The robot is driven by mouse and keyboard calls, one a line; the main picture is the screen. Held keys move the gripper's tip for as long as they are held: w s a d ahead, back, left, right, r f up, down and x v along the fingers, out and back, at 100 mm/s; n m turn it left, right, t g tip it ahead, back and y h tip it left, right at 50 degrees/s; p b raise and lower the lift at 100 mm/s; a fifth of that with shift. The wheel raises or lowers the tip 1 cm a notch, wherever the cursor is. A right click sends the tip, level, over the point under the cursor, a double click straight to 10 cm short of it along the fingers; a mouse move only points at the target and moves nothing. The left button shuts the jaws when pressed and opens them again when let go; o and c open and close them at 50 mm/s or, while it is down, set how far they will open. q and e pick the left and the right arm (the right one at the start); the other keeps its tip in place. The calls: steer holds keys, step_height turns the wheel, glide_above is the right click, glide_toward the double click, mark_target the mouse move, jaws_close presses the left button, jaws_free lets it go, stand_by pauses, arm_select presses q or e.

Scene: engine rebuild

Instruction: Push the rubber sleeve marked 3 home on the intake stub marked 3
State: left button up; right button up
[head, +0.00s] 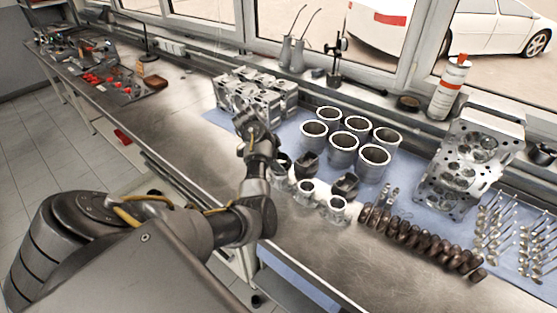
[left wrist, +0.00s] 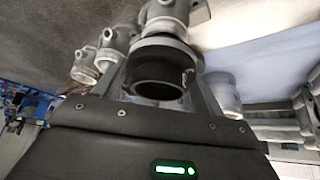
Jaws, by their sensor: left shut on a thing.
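My left gripper (left wrist: 160,92) is shut on a black rubber ring-like sleeve (left wrist: 158,88), with a finger on each side of it in the left wrist view. The sleeve's open round end faces the camera. A light metal stub (left wrist: 166,12) stands directly behind the sleeve, in line with it. I cannot tell how far the sleeve is on the stub, and no number is readable. In the head view my left gripper (head: 280,164) is at the left end of a short row of metal pieces, and the sleeve is not clearly seen. My right gripper is not in view.
Two similar light metal pieces (head: 305,191) (head: 336,208) stand close to my left gripper. Several cylinder liners (head: 343,146) and a silver block (head: 258,92) stand behind. The bench front (head: 330,255) is clear.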

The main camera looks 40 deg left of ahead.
arm_select(q)
steer(key=shift+f, duration=0.25)
stand_by(0.5)
steer(key=shift+f+b, duration=0.55)
steer(key=shift+f, duration=0.1)
stand_by(0.5)
steer(key=shift+f, duration=0.3)
steer(key=o, duration=0.3)
steer(key=shift+c, duration=1.4)
